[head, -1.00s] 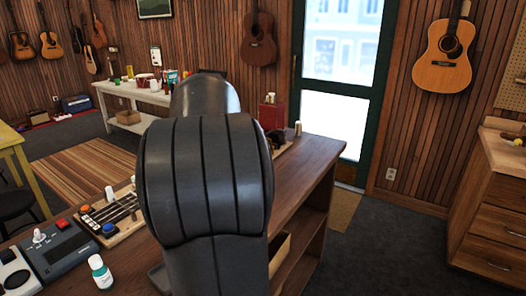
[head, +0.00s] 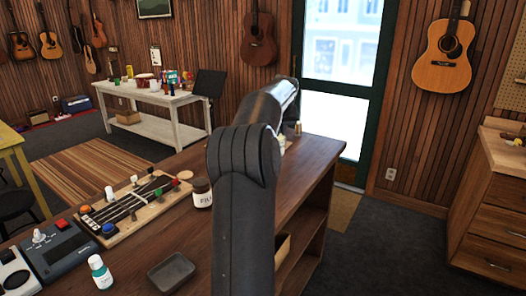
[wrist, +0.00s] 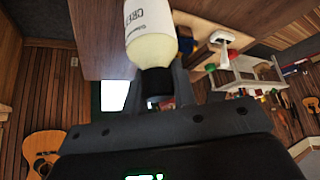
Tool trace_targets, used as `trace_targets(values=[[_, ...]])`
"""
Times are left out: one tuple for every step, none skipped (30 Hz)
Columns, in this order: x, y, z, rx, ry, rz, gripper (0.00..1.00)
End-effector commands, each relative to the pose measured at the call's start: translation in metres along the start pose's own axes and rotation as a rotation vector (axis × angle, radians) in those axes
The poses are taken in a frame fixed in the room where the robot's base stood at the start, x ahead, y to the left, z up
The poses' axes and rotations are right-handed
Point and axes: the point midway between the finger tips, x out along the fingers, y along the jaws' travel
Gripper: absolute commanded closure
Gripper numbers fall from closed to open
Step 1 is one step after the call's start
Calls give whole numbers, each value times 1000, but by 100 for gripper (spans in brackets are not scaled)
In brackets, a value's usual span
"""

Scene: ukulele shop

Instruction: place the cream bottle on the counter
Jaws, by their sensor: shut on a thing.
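The cream bottle (wrist: 150,38) shows in the wrist view as a pale bottle with a black cap and a white label reading "CRE". My gripper (wrist: 156,88) is shut on its black cap, with one finger on each side. The bottle's base runs out of the top of the wrist view, over brown wood. I cannot tell whether the base touches the counter. The wooden counter (head: 312,165) runs from the near left to the back right in the head view. My gripper is hidden behind my arm there.
Bare wood shows along the right side.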

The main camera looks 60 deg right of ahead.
Motion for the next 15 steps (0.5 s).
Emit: trace_targets(values=[[7, 0, 5, 1, -2, 0, 100], [10, 0, 7, 2, -2, 0, 100], [14, 0, 10, 2, 0, 0, 100], [16, 0, 11, 2, -1, 0, 100], [19, 0, 12, 2, 0, 0, 100], [22, -2, 13, 1, 0, 0, 100], [25, -4, 13, 1, 1, 0, 100], [28, -8, 13, 0, 0, 0, 100], [34, -13, 13, -2, -1, -1, 100], [39, -19, 12, -3, -2, -1, 100], [44, -25, 12, -3, -2, -2, 100], [51, -32, 11, -3, -1, -1, 100], [56, -39, 10, -4, -1, -1, 100], [62, -45, 10, -3, -2, -1, 100], [69, -52, 9, -3, -2, 0, 100]])
